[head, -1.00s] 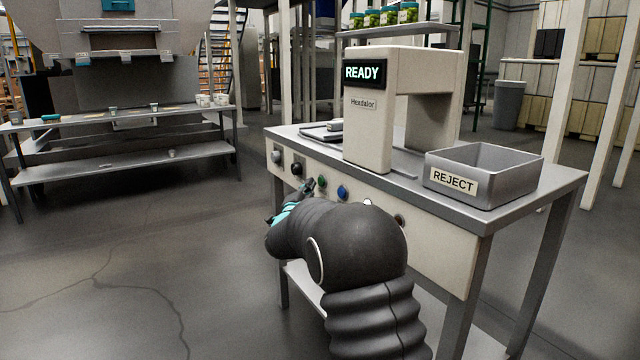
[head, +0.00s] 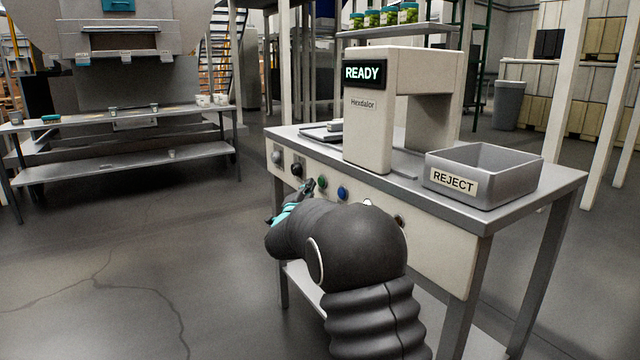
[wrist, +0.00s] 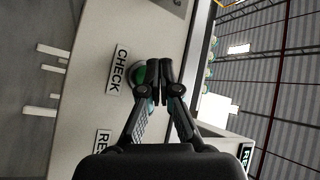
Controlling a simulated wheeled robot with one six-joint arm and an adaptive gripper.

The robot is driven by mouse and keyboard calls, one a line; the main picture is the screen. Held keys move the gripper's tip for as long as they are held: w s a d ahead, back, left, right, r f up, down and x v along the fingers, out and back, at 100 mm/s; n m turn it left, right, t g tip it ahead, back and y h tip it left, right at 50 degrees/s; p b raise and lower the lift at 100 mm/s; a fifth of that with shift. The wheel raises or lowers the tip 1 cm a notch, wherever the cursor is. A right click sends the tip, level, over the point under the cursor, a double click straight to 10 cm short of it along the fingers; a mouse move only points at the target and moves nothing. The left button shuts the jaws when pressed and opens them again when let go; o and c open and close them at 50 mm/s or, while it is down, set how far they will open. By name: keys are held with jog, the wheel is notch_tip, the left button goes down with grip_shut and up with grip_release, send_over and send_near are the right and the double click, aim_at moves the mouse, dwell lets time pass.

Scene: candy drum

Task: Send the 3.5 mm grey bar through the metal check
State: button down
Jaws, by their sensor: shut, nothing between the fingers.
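The metal check (head: 372,125) is a cream arch on a steel-topped bench, with a lit READY display (head: 364,73). On its front panel the green button (head: 322,183) is at the fingertips of my gripper (head: 308,186). In the wrist view the green button (wrist: 138,76) sits beside a CHECK label (wrist: 117,70). My gripper (wrist: 158,68) is shut and empty there, its fingertips partly over the button; I cannot tell whether they touch it. A small pale grey piece (head: 335,125) lies at the dark tray left of the arch; I cannot tell whether it is the 3.5 mm bar.
A grey REJECT bin (head: 484,172) stands on the bench's right end. The panel also has a blue button (head: 343,193) and a black knob (head: 297,170). A steel shelf table (head: 110,122) stands at the left. The floor (head: 110,260) in front is clear.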

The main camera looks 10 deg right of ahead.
jog(key=shift+d, duration=0.1)
jog(key=shift+w+d+b, duration=0.15)
jog(key=shift+d+b, duration=0.1)
jog(key=shift+b, duration=0.25)
